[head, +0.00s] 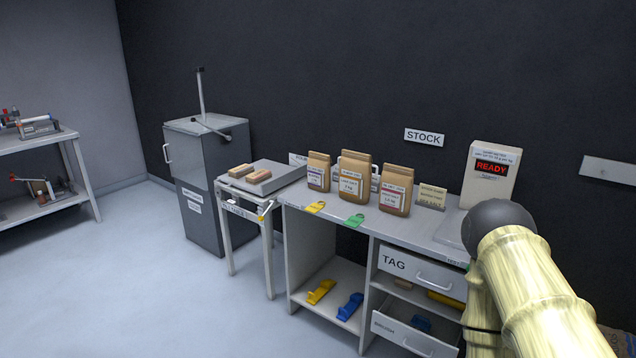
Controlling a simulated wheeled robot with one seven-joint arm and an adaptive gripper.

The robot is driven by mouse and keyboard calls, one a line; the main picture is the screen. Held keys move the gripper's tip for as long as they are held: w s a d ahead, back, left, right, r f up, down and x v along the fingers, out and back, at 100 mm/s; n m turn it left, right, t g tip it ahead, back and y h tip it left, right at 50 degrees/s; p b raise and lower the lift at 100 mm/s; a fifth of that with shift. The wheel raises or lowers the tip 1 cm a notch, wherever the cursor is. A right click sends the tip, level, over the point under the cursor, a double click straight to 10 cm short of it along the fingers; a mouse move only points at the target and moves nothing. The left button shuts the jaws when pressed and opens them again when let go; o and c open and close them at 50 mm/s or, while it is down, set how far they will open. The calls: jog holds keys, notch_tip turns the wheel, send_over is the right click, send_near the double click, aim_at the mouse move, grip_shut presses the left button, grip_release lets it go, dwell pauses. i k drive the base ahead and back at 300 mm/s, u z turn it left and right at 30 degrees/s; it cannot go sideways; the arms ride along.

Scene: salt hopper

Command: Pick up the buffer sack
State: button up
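Three brown paper sacks stand upright on the grey stock bench (415,232) in the head view. The left sack (319,172) is small with a white and purple label. The middle sack (355,177) is the tallest. The right sack (396,190) has a white and red label. The label print is too small to tell which one is the buffer sack. My arm comes in at the lower right, to the right of the sacks and apart from them. My gripper is not in view.
A scale with a READY display (491,172) stands right of the sacks, partly behind my arm. Yellow (315,207) and green (354,220) clips lie at the bench's front edge. Left are a side table (240,214) with a tray and a grey cabinet (205,185). The left floor is clear.

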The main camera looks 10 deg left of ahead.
aim_at(319, 164)
jog(key=u, duration=0.65)
jog(key=i, duration=0.45)
jog(key=u, duration=0.55)
jog(key=i, duration=1.3)
jog(key=z, duration=0.8)
jog(key=i, duration=0.95)
jog(key=z, duration=0.75)
